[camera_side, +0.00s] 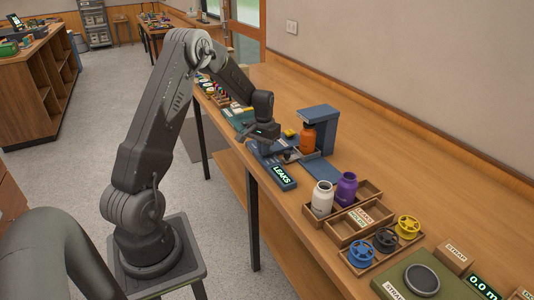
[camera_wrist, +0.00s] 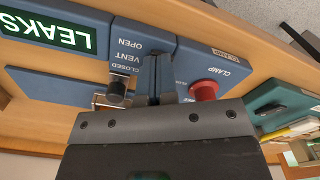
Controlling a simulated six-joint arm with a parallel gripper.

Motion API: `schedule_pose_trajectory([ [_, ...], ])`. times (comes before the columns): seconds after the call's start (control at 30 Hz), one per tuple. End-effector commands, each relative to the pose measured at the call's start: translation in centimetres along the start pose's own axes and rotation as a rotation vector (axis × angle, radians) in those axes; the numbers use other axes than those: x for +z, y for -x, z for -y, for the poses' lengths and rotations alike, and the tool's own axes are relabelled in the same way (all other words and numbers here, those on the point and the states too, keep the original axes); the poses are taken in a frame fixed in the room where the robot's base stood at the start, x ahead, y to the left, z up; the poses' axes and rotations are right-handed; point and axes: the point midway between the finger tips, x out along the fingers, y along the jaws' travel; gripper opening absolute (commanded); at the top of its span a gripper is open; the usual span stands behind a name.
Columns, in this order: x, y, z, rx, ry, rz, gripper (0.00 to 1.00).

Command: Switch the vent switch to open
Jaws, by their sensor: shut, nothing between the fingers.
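My gripper (camera_wrist: 157,65) is shut and empty. In the side view my gripper (camera_side: 268,138) is low over the test station, and the switch is too small or hidden to make out.
The LEAKS display (camera_side: 283,177) is at the station's front. An orange bottle (camera_side: 308,138) stands under a blue frame (camera_side: 320,113). White (camera_side: 322,199) and purple (camera_side: 346,188) bottles stand in a wooden tray to the right.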

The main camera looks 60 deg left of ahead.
Motion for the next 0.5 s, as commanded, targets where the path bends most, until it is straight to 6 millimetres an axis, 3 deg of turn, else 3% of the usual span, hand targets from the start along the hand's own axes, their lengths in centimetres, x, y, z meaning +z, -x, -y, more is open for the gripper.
schedule_pose_trajectory([
  [0.5, 0.0, 3.5, 0.0, 0.000, 0.000, -0.002, 0.00],
])
